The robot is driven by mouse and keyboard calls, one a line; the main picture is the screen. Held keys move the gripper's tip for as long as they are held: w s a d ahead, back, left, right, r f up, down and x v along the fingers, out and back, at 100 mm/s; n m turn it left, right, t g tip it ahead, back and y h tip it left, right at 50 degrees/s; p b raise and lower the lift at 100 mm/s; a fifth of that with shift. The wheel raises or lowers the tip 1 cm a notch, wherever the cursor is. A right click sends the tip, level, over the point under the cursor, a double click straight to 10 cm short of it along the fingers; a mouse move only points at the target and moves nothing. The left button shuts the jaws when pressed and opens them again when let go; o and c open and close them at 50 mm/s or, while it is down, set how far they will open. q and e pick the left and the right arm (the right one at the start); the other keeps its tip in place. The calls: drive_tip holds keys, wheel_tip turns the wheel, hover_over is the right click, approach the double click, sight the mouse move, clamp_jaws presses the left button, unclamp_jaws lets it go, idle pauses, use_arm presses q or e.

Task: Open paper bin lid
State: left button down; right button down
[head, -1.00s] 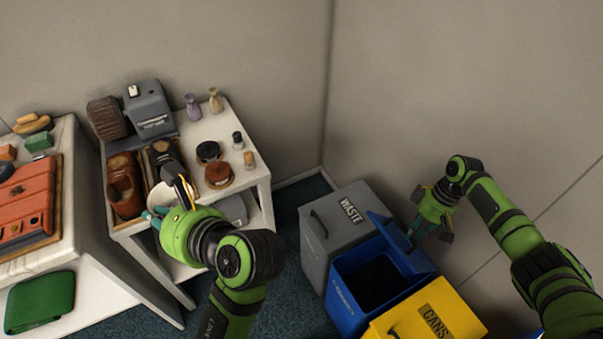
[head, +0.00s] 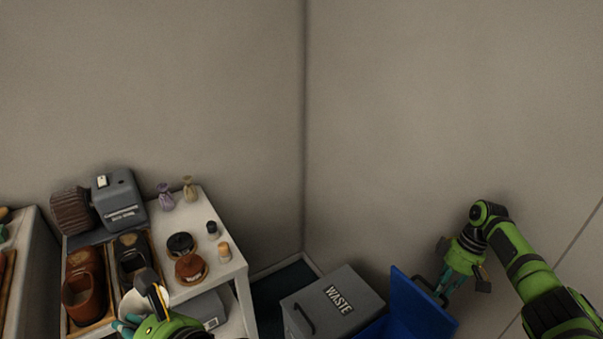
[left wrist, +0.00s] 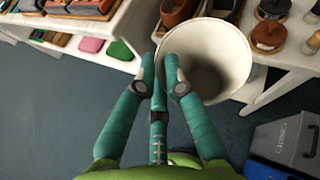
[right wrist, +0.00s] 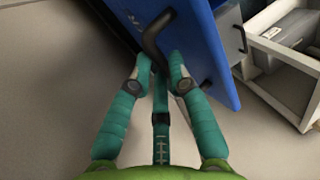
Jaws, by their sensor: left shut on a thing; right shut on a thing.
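The blue lid (head: 418,308) of the blue bin stands raised, near upright, at the lower right of the head view. The bin's body is mostly below the picture's edge. My right gripper (head: 446,284) is shut on the lid's black handle, on the wall side of the lid. The right wrist view shows the fingertips (right wrist: 160,64) at the bent black handle (right wrist: 156,36), with the blue lid (right wrist: 198,40) beside it. My left gripper (left wrist: 160,66) is shut on the rim of a white bucket (left wrist: 237,58); in the head view it is partly cut off at the bottom left.
A grey bin (head: 335,305) marked WASTE, lid shut, stands left of the blue lid. A white table (head: 215,225) holds shoes, brushes, small bottles and a grey box (head: 118,200). Grey walls meet behind. Bare floor (left wrist: 70,115) shows in the left wrist view.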

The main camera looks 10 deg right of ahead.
drive_tip(key=shift+s+f, duration=0.35)
drive_tip(key=shift+f, duration=0.35)
drive_tip(key=c, duration=1.4)
unclamp_jaws()
drive_tip(key=shift+o, duration=1.3)
drive_tip(key=shift+w+f, duration=0.15)
drive_tip(key=shift+w, duration=0.05)
wheel_tip(320, 180, up, 10)
drive_tip(key=shift+w+d+f, duration=0.15)
drive_tip(key=shift+w+d, duration=0.15)
drive_tip(key=shift+c, duration=0.4)
